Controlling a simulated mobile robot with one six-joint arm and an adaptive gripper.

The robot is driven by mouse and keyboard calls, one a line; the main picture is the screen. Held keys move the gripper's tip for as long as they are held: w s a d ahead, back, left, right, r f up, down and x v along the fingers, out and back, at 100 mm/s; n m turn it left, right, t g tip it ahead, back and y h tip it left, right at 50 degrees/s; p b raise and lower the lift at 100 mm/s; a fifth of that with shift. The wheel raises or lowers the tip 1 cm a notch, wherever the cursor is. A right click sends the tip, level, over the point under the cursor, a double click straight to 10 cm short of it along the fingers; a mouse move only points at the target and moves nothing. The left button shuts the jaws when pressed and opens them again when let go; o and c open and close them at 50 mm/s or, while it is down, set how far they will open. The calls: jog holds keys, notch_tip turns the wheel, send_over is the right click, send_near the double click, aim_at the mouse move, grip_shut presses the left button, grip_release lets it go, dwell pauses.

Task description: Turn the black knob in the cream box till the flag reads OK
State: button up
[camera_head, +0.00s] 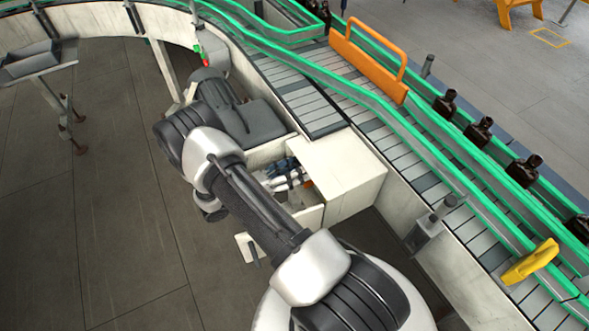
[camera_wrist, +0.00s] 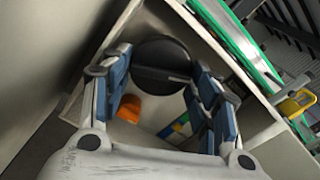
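The cream box (camera_head: 345,172) stands beside the conveyor, its open side facing left. My gripper (camera_head: 288,178) reaches into that opening in the head view. In the wrist view, the round black knob (camera_wrist: 160,62) with a raised bar across it sits at the back of the box. My gripper (camera_wrist: 162,85) has its blue-padded fingers spread apart, one on each side of the knob; I cannot tell whether they touch it. An orange piece (camera_wrist: 130,108) is below the knob. A small green, yellow and blue patch (camera_wrist: 180,127) is right of it. I cannot read any flag.
The conveyor (camera_head: 400,150) with green rails runs behind the box and carries dark bottles (camera_head: 479,131). An orange guard (camera_head: 368,60) and a yellow clamp (camera_head: 530,262) stand on it. A small grey tray stand (camera_head: 40,68) is at far left. The left floor is clear.

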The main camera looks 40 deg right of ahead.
jog(key=c, duration=0.5)
jog(key=shift+m, duration=0.4)
jog(key=shift+w+m+b, duration=0.15)
jog(key=shift+m+b, duration=1.3)
jog(key=shift+m, duration=1.75)
jog(key=shift+w+m+b, duration=0.1)
jog(key=shift+m+b, duration=1.3)
jog(key=shift+m, duration=1.8)
